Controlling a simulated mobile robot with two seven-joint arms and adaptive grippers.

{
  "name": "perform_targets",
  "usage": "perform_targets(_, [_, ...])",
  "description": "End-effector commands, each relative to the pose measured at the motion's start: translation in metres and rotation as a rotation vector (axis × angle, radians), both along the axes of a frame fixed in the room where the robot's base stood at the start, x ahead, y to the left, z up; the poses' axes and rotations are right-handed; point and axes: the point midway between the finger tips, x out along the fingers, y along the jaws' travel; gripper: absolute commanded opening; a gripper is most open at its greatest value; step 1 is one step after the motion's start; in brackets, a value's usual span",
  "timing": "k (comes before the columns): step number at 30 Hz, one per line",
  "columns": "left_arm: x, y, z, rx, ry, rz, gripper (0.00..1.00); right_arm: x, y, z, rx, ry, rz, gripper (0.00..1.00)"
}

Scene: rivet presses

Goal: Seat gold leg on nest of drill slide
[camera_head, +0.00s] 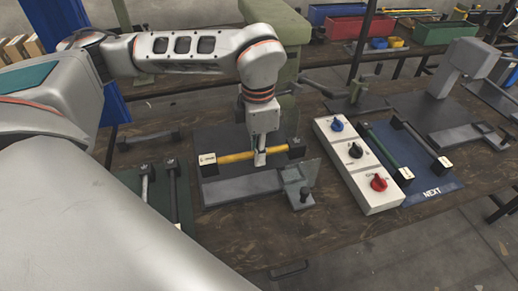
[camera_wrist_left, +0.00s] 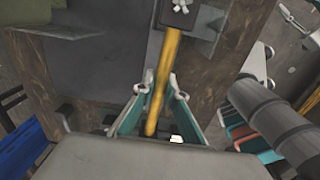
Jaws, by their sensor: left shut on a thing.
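The gold leg (camera_head: 236,157) is a yellow rod with a white-labelled end at the left and a black end block at the right. It lies across the dark plate (camera_head: 221,137) of the middle station. My left gripper (camera_head: 260,157) points down and is shut on the rod right of its middle. In the left wrist view the rod (camera_wrist_left: 167,72) runs between the fingertips (camera_wrist_left: 161,84), with its black starred end at the top. A light grey bar (camera_head: 240,188), perhaps the drill slide, lies just in front. I cannot tell whether the leg touches the nest.
A white control box (camera_head: 358,168) with blue, black and red knobs stands at the right. Beside it a blue NEXT mat (camera_head: 437,190) holds a green leg (camera_head: 385,145) and a grey leg (camera_head: 420,141). More rods lie at the left. The table front is mostly clear.

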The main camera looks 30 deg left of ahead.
Motion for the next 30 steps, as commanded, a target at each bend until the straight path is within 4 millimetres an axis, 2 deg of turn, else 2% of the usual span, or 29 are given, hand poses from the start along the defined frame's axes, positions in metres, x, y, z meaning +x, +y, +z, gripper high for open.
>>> perform_targets(11, [0.000, 0.000, -0.003, 0.001, -0.001, 0.002, 0.00, -0.003, 0.000, -0.004, 0.000, 0.006, 0.000, 0.40])
perform_targets(24, [0.000, 0.000, -0.039, 0.001, 0.003, 0.003, 0.00, -0.009, 0.000, -0.030, -0.002, 0.024, 0.001, 0.40])
perform_targets(30, [0.000, 0.000, -0.057, 0.001, 0.002, 0.002, 0.00, -0.008, -0.001, -0.035, -0.009, 0.021, 0.002, 0.40])
